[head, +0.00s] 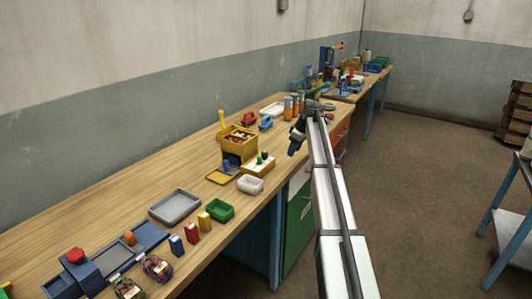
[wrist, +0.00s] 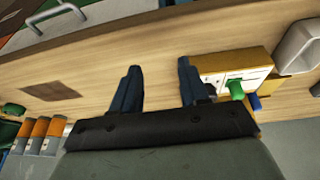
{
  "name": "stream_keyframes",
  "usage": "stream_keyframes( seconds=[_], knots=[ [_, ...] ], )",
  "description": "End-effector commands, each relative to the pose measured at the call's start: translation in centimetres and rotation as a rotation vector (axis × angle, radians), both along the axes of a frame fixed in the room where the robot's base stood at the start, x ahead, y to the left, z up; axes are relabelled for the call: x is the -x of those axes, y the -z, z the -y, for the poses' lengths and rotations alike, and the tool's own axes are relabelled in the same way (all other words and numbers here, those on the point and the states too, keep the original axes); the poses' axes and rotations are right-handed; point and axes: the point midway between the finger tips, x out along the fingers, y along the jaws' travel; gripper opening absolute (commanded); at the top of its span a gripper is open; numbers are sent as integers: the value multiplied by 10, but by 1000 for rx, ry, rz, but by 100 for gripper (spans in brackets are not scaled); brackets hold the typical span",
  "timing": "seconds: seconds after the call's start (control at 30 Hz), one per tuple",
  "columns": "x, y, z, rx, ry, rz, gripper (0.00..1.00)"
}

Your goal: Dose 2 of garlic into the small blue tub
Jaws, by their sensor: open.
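My gripper (head: 294,148) is over the front edge of the bench, to the right of a yellow box. In the wrist view its two dark fingers (wrist: 159,78) are apart with nothing between them, above bare wood. The yellow box (head: 238,141) has an open top holding small brownish and reddish pieces; I cannot tell whether they are garlic. A small blue item, possibly a tub (head: 265,123), lies behind the box, too small to make out. Two dark net bags (head: 157,267) with coloured contents lie at the near left end.
A white tub (head: 250,184), a green tub (head: 219,210) and a grey tray (head: 175,206) stand on the bench. Yellow, red and blue small packs line the front edge. Orange and grey cylinders (head: 292,105) stand behind my gripper. A green-and-blue-pegged box (wrist: 235,85) is beside my fingers.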

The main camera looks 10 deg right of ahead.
Motion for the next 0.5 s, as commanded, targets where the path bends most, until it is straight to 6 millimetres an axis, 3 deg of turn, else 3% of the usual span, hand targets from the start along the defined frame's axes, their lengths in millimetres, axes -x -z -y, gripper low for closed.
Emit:
stream_keyframes(
  seconds=[0.03,0.2,0.33,0.5],
  knots=[
    [-8,-25,-14,-14,-68,2,44],
    [-10,-82,-51,-54,-267,4,44],
    [-8,-104,-66,-71,-349,5,44],
    [-8,-104,-74,-78,-376,6,44]
  ],
)
